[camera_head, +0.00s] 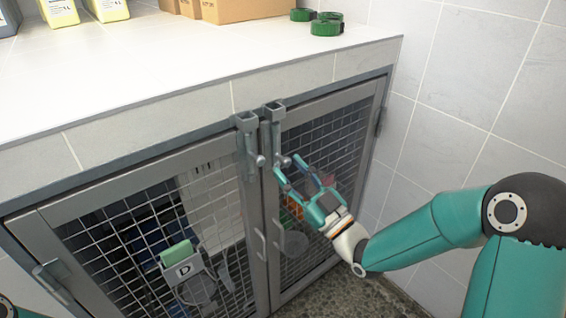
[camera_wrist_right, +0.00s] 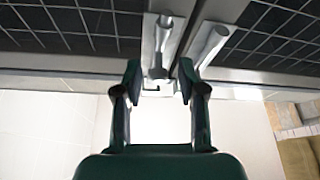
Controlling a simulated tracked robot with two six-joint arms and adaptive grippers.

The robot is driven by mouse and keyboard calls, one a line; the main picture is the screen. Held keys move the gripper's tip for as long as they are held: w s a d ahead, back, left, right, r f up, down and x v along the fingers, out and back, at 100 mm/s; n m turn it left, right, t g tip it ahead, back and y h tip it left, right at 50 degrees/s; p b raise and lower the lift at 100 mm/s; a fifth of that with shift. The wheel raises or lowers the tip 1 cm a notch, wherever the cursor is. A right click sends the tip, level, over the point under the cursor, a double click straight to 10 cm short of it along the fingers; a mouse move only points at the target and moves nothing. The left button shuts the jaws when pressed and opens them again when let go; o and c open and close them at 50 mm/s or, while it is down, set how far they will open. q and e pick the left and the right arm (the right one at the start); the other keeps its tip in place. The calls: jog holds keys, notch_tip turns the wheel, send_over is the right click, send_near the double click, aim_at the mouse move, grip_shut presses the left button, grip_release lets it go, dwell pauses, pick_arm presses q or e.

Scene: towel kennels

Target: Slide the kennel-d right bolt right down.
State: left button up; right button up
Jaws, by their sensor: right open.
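Two upright grey bolts sit side by side at the top where the doors meet. The right bolt (camera_head: 276,135) is on the right door, with its knob (camera_head: 284,161) at its lower end. The left bolt (camera_head: 250,138) is beside it. My right gripper (camera_head: 291,167) is open, with its fingertips at the right bolt's knob. In the right wrist view, the right bolt (camera_wrist_right: 160,45) lies between the spread fingers (camera_wrist_right: 160,76); contact is unclear. My left gripper is out of view.
The white counter (camera_head: 150,60) overhangs the doors. A tiled wall (camera_head: 455,90) is at the right. The left bolt (camera_wrist_right: 205,45) is close beside one finger.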

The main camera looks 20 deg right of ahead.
jog(key=v, duration=0.8)
jog(key=shift+s, duration=0.3)
jog(key=shift+f, duration=0.15)
jog(key=a+f+m+g+h, duration=0.2)
jog(key=a+f+g, duration=0.3)
jog(key=f, duration=0.8)
jog(key=a+f+m+g+h, duration=0.15)
jog(key=a+f+g, duration=0.25)
jog(key=f, duration=1)
jog(key=s+f+m+g+h, duration=0.1)
jog(key=s+f+m+g, duration=0.2)
jog(key=s+f+g, duration=0.45)
jog(key=s+f+m+g+h, duration=0.1)
jog(key=s+f+m+g, duration=0.3)
jog(key=s, duration=0.6)
notch_tip(320, 180, up, 27)
jog(key=n+p, duration=0.1)
jog(key=p, duration=2.7)
jog(key=shift+w+d+f+t, duration=0.15)
jog(key=shift+w+f+t, duration=0.05)
jog(key=shift+w+t, duration=0.15)
